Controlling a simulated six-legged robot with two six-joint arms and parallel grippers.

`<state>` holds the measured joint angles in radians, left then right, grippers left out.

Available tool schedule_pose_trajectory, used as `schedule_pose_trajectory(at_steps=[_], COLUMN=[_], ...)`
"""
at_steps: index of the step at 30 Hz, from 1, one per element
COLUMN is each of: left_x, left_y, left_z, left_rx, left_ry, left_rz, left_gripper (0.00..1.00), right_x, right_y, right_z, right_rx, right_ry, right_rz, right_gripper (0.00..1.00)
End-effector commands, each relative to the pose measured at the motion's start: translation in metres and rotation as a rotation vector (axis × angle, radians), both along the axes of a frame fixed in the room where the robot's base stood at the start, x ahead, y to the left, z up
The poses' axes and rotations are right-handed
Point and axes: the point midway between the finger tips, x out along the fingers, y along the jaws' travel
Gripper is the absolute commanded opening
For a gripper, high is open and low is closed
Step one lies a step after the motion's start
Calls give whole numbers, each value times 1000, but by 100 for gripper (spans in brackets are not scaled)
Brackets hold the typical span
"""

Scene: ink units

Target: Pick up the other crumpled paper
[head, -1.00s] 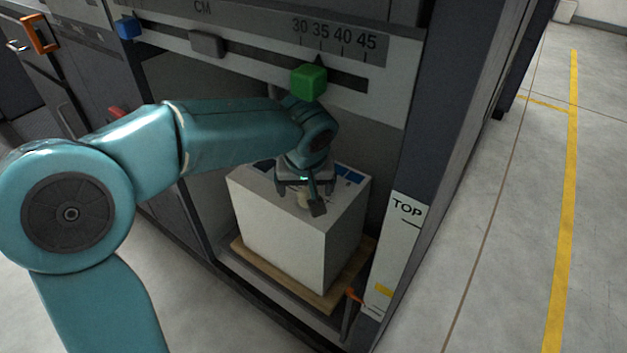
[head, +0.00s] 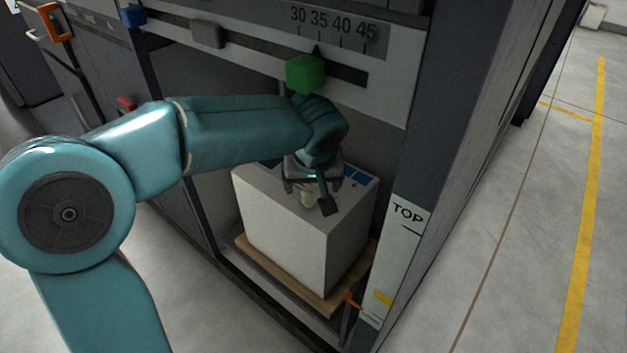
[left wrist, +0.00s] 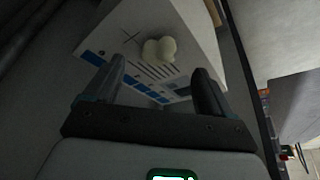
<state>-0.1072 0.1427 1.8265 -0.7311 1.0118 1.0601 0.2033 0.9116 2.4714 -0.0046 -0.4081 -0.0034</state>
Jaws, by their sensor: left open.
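A pale, cream crumpled paper (left wrist: 158,50) lies on the printed top of a tall white paper stack (left wrist: 108,42). In the left wrist view it sits ahead of and between the fingers, apart from both. In the head view the crumpled paper (head: 307,198) is partly hidden behind my left gripper (head: 318,198), and the stack (head: 285,230) stands on a wooden board. My left gripper is open and empty, pointing down just above the stack's top; it also shows in the left wrist view (left wrist: 160,85). My right gripper is in no view.
The stack stands inside a dark machine bay, on a wooden board (head: 322,302). A scale bar with a green block (head: 305,74) crosses above my arm. A post marked TOP (head: 408,215) stands close at the right. Open floor (head: 520,250) lies right of the machine.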

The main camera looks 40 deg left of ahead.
Motion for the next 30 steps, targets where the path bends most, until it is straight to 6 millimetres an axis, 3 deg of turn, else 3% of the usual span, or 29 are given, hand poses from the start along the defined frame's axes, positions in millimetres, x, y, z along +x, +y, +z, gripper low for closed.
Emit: schedule_pose_trajectory(at_steps=[12,22,23,28,30], left_x=[20,22,22,22,22], left_y=[13,15,15,15,15], left_z=[-58,-61,-61,-61,-61], left_rx=[1,0,0,0,0], left_ry=[1,0,0,0,0], left_rz=[3,2,2,2,2], left_gripper=[84,84,77,24,22], right_x=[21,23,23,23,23], right_y=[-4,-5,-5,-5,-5], right_z=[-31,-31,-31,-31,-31], right_rx=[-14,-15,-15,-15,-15], right_ry=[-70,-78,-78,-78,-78], right_rz=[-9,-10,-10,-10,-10], right_gripper=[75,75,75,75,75])
